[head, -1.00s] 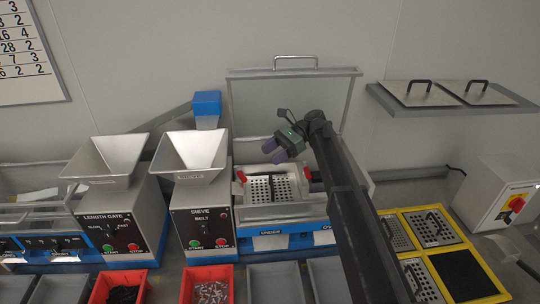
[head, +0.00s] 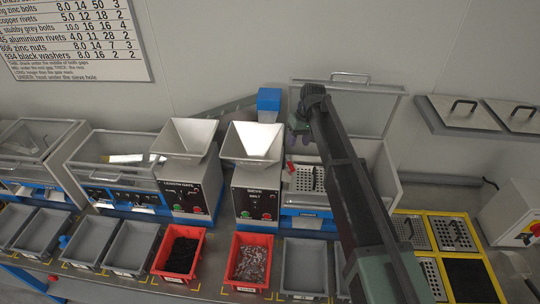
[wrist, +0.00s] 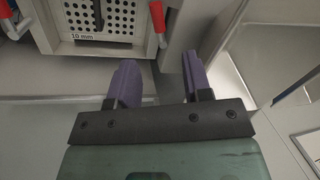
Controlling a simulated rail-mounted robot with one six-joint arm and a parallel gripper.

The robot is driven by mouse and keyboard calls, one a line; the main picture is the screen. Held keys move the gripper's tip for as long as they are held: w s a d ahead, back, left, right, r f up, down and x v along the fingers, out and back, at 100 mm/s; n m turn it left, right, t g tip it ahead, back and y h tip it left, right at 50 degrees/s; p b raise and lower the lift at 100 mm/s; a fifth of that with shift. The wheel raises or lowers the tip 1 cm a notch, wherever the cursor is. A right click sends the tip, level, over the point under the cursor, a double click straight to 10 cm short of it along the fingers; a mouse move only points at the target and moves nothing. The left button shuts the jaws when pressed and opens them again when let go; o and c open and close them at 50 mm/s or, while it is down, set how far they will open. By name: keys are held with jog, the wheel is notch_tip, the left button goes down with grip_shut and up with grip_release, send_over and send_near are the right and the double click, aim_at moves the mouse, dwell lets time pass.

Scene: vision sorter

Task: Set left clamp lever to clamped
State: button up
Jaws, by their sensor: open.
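The left clamp lever (head: 291,167) has a red grip and stands at the left of the perforated sieve plate (head: 308,178) in the head view. In the wrist view, a red-gripped lever (wrist: 7,12) is at the upper left, partly cut off, and a second red lever (wrist: 157,17) is right of the plate (wrist: 118,18), marked 10 mm. I cannot tell whether either lever is clamped. My gripper (wrist: 160,80) is open and empty, with its purple fingers apart and clear of both levers. In the head view, my gripper (head: 299,126) is partly hidden by my arm.
A sieve hopper (head: 252,144) stands left of the plate, with a raised clear cover (head: 347,78) behind. Red bins (head: 248,287) and grey bins (head: 304,290) line the front. A yellow-framed plate rack (head: 431,213) lies to the right.

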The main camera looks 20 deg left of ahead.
aim_at(292, 165)
jog(key=f+b, duration=0.3)
jog(key=a+f+b, duration=0.1)
jog(key=f+b, duration=0.3)
jog(key=s+f+b, duration=0.1)
jog(key=f+b, duration=0.3)
jog(key=shift+a+f, duration=0.15)
jog(key=shift+s+r, duration=0.1)
jog(key=shift+r, duration=0.1)
jog(key=shift+c, duration=0.3)
grip_shut()
